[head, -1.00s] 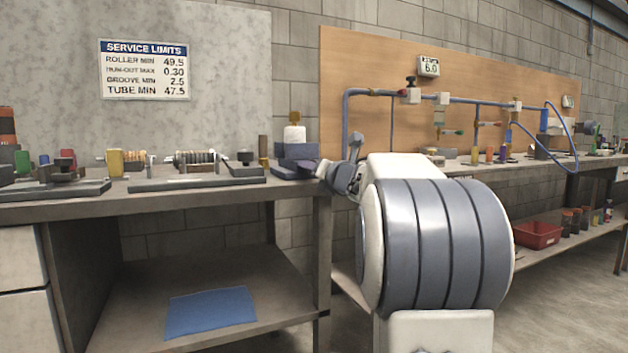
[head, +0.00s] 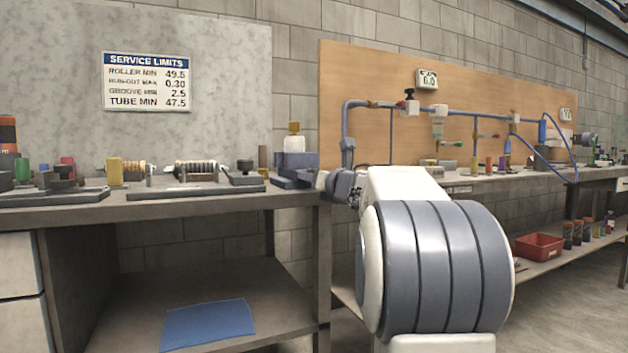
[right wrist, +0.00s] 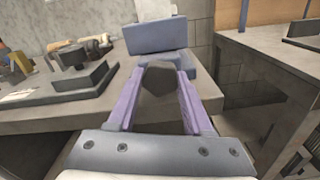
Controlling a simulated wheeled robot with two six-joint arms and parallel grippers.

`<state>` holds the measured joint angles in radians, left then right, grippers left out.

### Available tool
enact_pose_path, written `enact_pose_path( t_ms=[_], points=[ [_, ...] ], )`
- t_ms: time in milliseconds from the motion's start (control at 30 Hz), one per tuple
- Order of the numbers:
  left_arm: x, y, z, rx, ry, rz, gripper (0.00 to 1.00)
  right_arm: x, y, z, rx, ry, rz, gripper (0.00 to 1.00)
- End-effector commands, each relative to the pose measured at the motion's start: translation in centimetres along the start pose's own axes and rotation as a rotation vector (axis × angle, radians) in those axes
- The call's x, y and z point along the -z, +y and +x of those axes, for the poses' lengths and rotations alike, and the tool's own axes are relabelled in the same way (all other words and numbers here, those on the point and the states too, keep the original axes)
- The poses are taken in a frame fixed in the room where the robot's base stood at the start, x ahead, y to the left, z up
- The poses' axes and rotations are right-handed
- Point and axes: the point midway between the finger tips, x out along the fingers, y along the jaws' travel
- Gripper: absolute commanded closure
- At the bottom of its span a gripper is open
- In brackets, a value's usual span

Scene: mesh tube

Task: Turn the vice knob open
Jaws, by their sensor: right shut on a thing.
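The vice (head: 296,166) is a blue-grey block at the right end of the left workbench. It also shows at the top of the right wrist view (right wrist: 160,37). Its dark, rounded knob (right wrist: 162,86) sits on the near side of the vice, between the two purple fingers of my right gripper (right wrist: 160,88). Those fingers are closed on the knob from both sides. In the head view my right gripper (head: 338,186) is small beside the bench's right end, and the knob is hidden there. My left gripper is not in view.
The left workbench (head: 150,208) carries a roller fixture (head: 197,170) and several small parts left of the vice. A blue sheet (head: 208,325) lies on its lower shelf. A pipe board (head: 480,95) and a red bin (head: 538,246) are at the right.

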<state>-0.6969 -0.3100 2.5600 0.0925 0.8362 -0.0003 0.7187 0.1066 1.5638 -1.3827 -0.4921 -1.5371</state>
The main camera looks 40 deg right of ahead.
Motion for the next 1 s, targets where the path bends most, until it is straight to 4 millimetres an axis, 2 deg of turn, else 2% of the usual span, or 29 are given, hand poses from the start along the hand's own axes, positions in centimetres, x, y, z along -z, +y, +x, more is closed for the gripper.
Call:
enact_pose_path(
  t_ms=[33, 100, 400, 533, 900, 1000],
  points=[
    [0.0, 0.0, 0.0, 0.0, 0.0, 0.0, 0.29, 0.2, 0.0, 0.1, -0.001, 0.005, -0.003, 0.42],
    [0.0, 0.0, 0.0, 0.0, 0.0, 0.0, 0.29, 0.2, 0.0, 0.1, -0.001, 0.004, -0.002, 0.19],
    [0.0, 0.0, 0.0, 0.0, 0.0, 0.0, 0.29, 0.1, 0.0, 0.0, 0.0, 0.001, -0.001, 0.19],
    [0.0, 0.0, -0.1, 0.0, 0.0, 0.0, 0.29, 0.0, 0.0, -1.0, 0.001, 0.001, -0.001, 0.19],
    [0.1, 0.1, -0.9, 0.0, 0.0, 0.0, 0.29, -0.1, 0.0, -8.0, 0.003, 0.001, -0.001, 0.19],
    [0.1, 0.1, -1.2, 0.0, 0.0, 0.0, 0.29, -0.1, -0.1, -9.3, 0.002, 0.001, -0.001, 0.19]
  ],
)
